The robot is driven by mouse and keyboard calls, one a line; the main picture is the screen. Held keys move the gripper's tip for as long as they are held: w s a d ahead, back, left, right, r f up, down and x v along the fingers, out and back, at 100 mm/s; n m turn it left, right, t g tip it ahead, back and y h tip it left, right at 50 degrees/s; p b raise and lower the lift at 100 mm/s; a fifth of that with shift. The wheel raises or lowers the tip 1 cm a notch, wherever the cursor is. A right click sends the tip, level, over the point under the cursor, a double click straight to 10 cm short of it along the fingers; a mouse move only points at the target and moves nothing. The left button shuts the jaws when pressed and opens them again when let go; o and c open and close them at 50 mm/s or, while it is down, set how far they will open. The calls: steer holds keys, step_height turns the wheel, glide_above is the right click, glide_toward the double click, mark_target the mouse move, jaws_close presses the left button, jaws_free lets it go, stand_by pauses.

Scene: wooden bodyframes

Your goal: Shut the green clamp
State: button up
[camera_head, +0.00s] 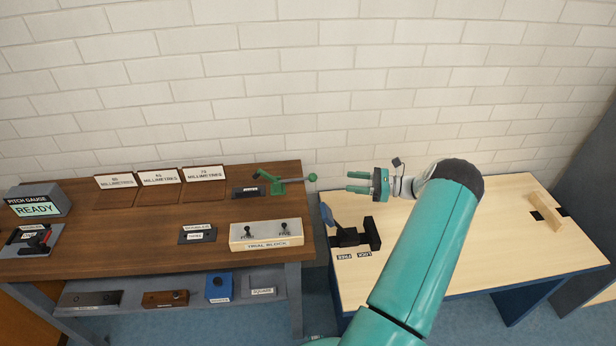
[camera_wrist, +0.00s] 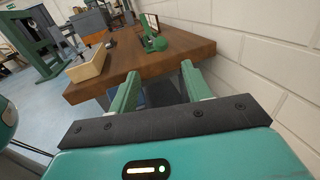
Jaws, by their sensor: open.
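The green clamp (camera_head: 275,185) is mounted near the back right corner of the dark wooden bench. Its arm sticks out to the right, past the bench edge, and ends in a green ball. It also shows in the wrist view (camera_wrist: 155,42), beyond my fingers. My gripper (camera_head: 350,182) is open and empty, with two green fingers pointing left. It hangs to the right of the clamp's ball end, apart from it. In the wrist view my gripper (camera_wrist: 160,73) has its fingers spread on either side of the clamp's direction.
The trial block (camera_head: 266,234) stands at the front right of the dark bench (camera_head: 150,232). A narrow gap separates bench and table. The white brick wall is close behind.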

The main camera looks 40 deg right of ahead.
mark_target(312, 177)
steer(key=x, duration=1.4)
steer(key=shift+d+f, duration=0.1)
jaws_close()
